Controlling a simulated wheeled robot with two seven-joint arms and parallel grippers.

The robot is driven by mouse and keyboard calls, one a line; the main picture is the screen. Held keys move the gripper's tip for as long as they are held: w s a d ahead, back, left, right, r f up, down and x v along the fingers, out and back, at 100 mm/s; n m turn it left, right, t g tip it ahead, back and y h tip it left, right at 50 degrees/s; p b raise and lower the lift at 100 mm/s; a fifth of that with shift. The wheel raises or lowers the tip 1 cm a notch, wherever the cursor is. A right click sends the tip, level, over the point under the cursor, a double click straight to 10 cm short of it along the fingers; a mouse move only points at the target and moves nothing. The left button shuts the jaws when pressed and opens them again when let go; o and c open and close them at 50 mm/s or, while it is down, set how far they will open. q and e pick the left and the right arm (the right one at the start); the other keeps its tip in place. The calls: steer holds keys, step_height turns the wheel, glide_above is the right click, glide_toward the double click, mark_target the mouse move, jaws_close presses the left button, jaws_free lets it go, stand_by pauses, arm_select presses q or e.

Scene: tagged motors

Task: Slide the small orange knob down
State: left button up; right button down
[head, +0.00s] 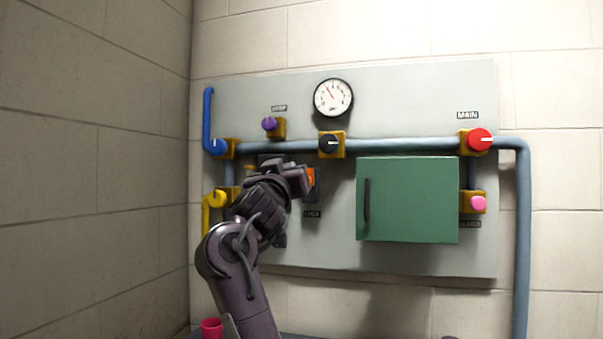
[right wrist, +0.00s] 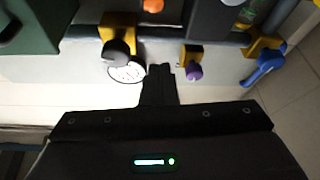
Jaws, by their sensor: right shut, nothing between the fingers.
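The small orange knob (head: 311,178) sits on a dark upright plate (head: 314,197) left of the green door, and my gripper partly hides it. The orange knob (right wrist: 153,5) also shows at the top edge of the right wrist view, cut off by the frame. My right gripper (head: 300,179) is shut and empty, just left of and in front of the knob in the head view. Its closed fingers (right wrist: 160,72) show in the right wrist view, apart from the knob in that picture. Whether they touch it is unclear. My left gripper is not in view.
A green door (head: 410,198) with a dark handle is right of the knob. A blue-grey pipe (head: 400,145) crosses above, with a black knob (head: 328,142) and a red knob (head: 480,139). A purple knob (head: 269,124), blue handle (head: 217,147) and yellow handle (head: 216,197) are nearby.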

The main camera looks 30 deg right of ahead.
steer(key=shift+d+r, duration=0.15)
steer(key=shift+r, duration=0.05)
steer(key=p+x, duration=0.7)
steer(key=x, duration=0.2)
steer(key=f+p, duration=0.1)
steer(key=f, duration=0.1)
steer(key=d+f+p, duration=0.1)
steer(key=shift+w+f, duration=0.1)
steer(key=shift+f, duration=0.3)
step_height(320, 180, down, 4)
steer(key=b, duration=0.3)
steer(key=shift+f, duration=0.1)
